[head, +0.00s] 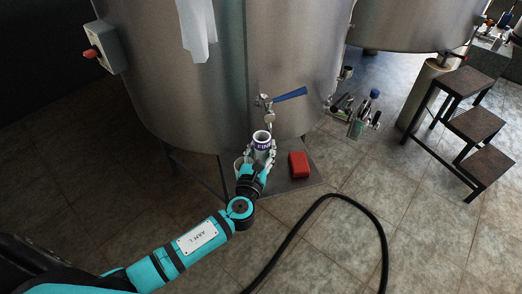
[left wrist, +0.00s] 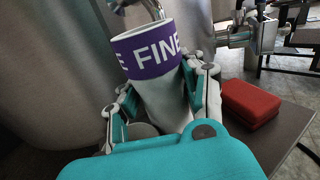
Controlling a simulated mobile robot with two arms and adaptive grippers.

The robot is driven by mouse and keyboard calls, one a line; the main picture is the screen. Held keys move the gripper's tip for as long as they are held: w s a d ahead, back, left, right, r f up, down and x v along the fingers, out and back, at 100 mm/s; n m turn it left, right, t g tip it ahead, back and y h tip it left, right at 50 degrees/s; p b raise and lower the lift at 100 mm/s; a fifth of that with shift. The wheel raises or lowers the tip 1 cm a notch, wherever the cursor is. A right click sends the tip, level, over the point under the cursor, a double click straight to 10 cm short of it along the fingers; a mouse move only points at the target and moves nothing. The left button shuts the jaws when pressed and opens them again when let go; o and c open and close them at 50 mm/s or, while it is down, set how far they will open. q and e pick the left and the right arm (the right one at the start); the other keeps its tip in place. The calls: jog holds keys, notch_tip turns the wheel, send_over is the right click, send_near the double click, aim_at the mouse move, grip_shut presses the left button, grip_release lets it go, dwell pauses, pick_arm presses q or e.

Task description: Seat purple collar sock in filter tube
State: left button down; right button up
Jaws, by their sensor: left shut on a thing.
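The purple collar sock (head: 262,137) is a white sleeve with a purple band lettered "FINE" at its open top. My left gripper (head: 260,153) is shut around its body, and the sock stands nearly upright in front of the steel tank, below the blue-handled valve. In the left wrist view the sock (left wrist: 150,56) sits between the fingers, and its lower end is hidden by my gripper. Steel pipe fittings (head: 356,114) show to the right of the tank; I cannot tell for sure which part is the filter tube. My right gripper is not in view.
The blue-handled valve (head: 288,95) juts from the tank (head: 235,80) just above the sock. A red box (head: 299,165) lies on the grey platform, right of my gripper. A pale round container (head: 239,168) is close on the left. A black hose (head: 330,197) crosses the floor; steps (head: 465,85) stand right.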

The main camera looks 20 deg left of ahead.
pick_arm(q)
jog(key=shift+w+a+f, duration=0.1)
jog(key=shift+w+a, duration=0.15)
jog(key=shift+f, duration=0.15)
jog(key=c, duration=0.8)
grip_release()
